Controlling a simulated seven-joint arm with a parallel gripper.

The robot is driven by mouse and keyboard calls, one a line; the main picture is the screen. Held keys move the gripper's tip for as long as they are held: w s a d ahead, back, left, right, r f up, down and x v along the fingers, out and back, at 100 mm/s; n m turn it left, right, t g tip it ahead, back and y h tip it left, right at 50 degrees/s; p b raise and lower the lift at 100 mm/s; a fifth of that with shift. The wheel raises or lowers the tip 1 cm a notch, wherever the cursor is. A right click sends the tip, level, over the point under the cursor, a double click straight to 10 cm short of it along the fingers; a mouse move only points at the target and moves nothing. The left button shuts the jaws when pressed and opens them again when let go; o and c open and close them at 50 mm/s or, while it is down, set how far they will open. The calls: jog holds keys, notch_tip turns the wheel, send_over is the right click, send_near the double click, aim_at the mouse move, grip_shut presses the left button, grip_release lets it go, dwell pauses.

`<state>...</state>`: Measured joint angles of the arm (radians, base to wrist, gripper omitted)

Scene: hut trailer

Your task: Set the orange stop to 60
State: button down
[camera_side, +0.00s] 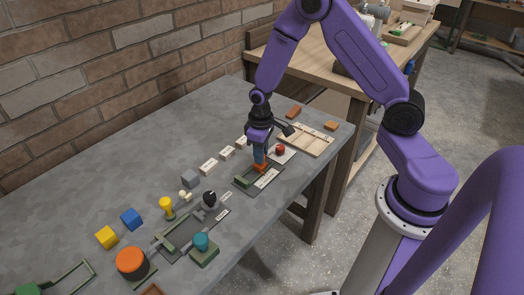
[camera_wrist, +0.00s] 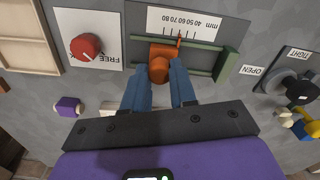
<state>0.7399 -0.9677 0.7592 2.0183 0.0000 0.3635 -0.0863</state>
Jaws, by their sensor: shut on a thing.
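The orange stop (camera_wrist: 160,50) sits on the green rail (camera_wrist: 202,61) beside a white scale plate marked 40 to 80 mm (camera_wrist: 186,22). My gripper (camera_wrist: 159,73) has its blue fingers shut on the stop's round orange knob. The stop's thin red pointer (camera_wrist: 180,36) lies near the middle of the scale, close to the 60 mark; the exact reading is too fine to tell. In the side view, my gripper (camera_side: 260,154) points down at the orange stop (camera_side: 261,168), and its fingers partly hide it.
A red knob (camera_wrist: 86,46) on a white plate marked FREE stands beside the rail. A black knob (camera_wrist: 297,87) with OPEN and TIGHT labels is on the other side. Yellow (camera_side: 107,237) and blue (camera_side: 131,218) cubes and a large orange button (camera_side: 130,261) stand farther along the table.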

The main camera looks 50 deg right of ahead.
jog(key=c, duration=0.9)
grip_release()
jog(key=shift+r, duration=0.1)
notch_tip(320, 180, up, 17)
jog(key=shift+r, duration=0.15)
jog(key=shift+s, duration=0.1)
jog(key=s+a+r+n, duration=0.2)
jog(key=s+a+n, duration=0.2)
jog(key=s+a, duration=0.5)
jog(key=s+d+n, duration=0.2)
jog(key=s+n, duration=0.3)
jog(key=s, duration=1.2)
jog(key=shift+s+d+r, duration=0.15)
jog(key=shift+s+r, duration=0.05)
jog(key=shift+s, duration=0.1)
